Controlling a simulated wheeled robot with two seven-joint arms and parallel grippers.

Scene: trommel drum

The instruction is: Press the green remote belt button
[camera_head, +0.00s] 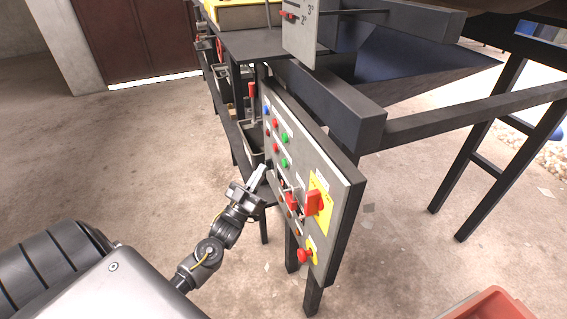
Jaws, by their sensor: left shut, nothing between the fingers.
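A tilted grey control panel (335,185) stands in the middle of the head view. Two green buttons show on it, an upper one (284,138) and a lower one (284,162). Their labels are too small to read, so I cannot tell which is the remote belt button. My left gripper (262,170) is shut and empty at the panel's left edge, to the left of and slightly below the lower green button. I cannot tell whether its tips touch the panel. My right gripper is not in view.
Red buttons sit left of the green ones. Lower right on the panel are a red rotary switch (315,203) on a yellow plate and a red mushroom button (305,256). Dark frame beams (340,110) stand behind the panel. A red crate (495,305) is at bottom right. The floor left is clear.

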